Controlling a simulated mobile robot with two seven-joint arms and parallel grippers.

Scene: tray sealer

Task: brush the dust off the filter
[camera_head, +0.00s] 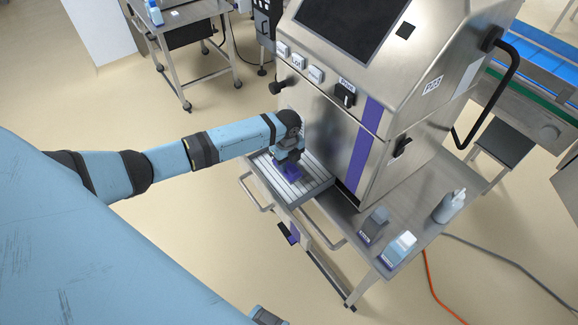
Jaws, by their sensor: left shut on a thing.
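My left gripper (289,157) is at the front of the steel machine, pointing down over a pale slatted panel. It is shut on a purple thing (287,173), which looks like the brush; the gripper hides part of it. The purple thing is low over the panel, and I cannot tell whether it touches it. The slatted panel (318,184), which may be the filter, lies in a steel frame jutting from the machine's front. Dust on it is too small to make out.
The tray sealer (322,125) rises directly behind the panel. A steel shelf (405,207) to the right holds a grey bottle (449,206) and two small containers (373,225) (398,248). Handles (253,193) stick out in front.

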